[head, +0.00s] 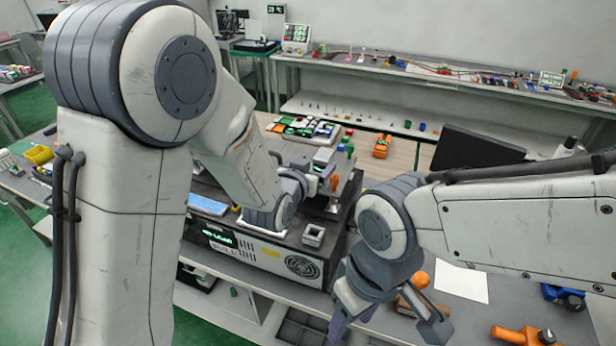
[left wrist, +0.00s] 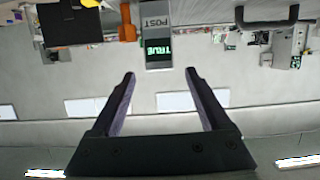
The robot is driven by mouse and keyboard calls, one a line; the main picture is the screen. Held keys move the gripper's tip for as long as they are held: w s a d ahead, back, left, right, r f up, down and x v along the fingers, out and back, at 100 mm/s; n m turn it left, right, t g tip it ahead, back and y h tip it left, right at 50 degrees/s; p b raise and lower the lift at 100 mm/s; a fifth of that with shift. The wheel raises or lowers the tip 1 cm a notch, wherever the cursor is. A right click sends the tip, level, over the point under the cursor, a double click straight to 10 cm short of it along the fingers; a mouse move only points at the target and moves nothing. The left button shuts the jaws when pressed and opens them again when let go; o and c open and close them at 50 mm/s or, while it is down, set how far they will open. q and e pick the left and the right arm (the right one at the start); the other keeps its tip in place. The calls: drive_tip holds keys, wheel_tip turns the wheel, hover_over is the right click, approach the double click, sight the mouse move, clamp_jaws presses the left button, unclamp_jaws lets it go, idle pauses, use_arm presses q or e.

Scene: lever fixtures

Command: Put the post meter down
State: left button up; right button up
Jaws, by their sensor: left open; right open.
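The post meter (left wrist: 156,36) is a grey block marked POST with a lit green TRUE display. It shows upside down in the left wrist view, just beyond the tips of my left gripper (left wrist: 160,74). The fingers are spread and empty, with a gap between them and the meter. In the head view my left gripper (head: 303,182) is above the black-topped unit, and I cannot clearly pick out the meter among the blocks beside it. My right gripper (head: 388,318) is open and empty at the lower middle, over the front of the bench.
The black unit (head: 265,256) has a green display and a fan grille. A small grey square fixture (head: 313,235) sits on its top. An orange device (head: 382,146) lies behind. White paper (head: 460,283) and an orange-handled tool (head: 520,335) lie at right.

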use_arm(q)
drive_tip(key=s+a+f+m+g+y+b, duration=0.1)
drive_tip(key=s+g, duration=0.3)
drive_tip(key=s, duration=0.7)
drive_tip(key=s+a+f+m+g+y+b, duration=0.1)
drive_tip(key=s+f+g, duration=0.2)
drive_tip(key=s, duration=0.8)
drive_tip(key=s+f+m+g+y+b, duration=0.1)
drive_tip(key=s+g, duration=0.5)
drive_tip(key=s, duration=0.6)
drive_tip(key=shift+a+f+m+g+y+b, duration=0.3)
drive_tip(key=shift+a+f+g+b, duration=0.1)
drive_tip(key=shift+f, duration=0.2)
